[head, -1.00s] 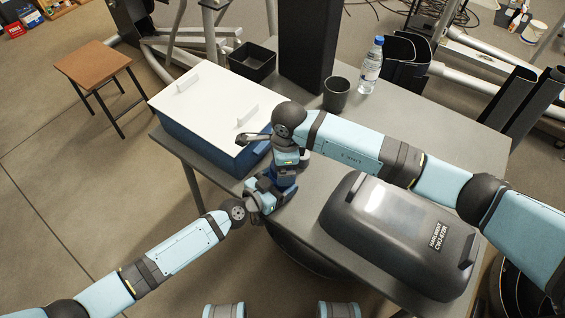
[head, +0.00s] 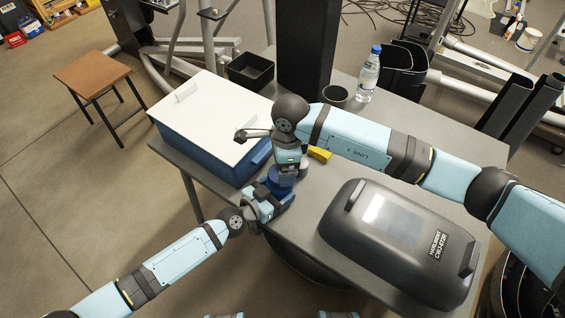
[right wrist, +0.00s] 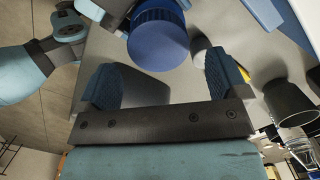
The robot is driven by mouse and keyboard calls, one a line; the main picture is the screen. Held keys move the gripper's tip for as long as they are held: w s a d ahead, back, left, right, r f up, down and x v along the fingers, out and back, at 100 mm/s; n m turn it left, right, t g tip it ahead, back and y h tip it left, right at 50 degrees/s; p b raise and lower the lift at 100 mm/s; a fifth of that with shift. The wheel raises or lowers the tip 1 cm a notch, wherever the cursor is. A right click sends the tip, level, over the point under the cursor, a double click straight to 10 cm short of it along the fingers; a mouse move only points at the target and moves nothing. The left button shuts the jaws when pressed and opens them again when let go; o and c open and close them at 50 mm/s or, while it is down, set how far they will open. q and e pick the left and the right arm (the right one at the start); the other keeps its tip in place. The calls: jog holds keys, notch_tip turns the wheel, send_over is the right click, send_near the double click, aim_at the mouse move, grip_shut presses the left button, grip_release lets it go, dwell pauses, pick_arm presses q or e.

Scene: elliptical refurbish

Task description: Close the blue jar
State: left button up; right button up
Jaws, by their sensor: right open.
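The blue jar (head: 279,184) is at the table's front edge, partly hidden by my grippers in the head view. In the right wrist view its round blue top (right wrist: 158,46) shows, with a ribbed rim. My right gripper (head: 286,168) is over the jar in the head view. In the right wrist view, the right gripper's (right wrist: 165,80) two fingers are wide apart and nothing is between their tips; the blue top is just beyond them. My left gripper (head: 268,203) is low against the jar's side, and I cannot tell whether its fingers are shut on it.
A blue box with a white lid (head: 215,105) stands left on the table (head: 420,150). A yellow object (head: 320,154), a black cup (head: 335,96), a water bottle (head: 369,75) and a black tray (head: 250,70) are behind.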

notch_tip(320, 180, up, 2)
jog(key=n, duration=0.4)
jog(key=shift+w+r+n, duration=0.1)
jog(key=shift+w+n, duration=0.05)
jog(key=shift+n, duration=0.25)
jog(key=n, duration=0.2)
jog(key=r+n, duration=0.1)
jog(key=n, duration=0.1)
jog(key=shift+d+r, duration=0.15)
jog(key=shift+r, duration=0.05)
jog(key=f, duration=0.8)
jog(key=shift+s+a, duration=0.25)
jog(key=shift+a, duration=0.1)
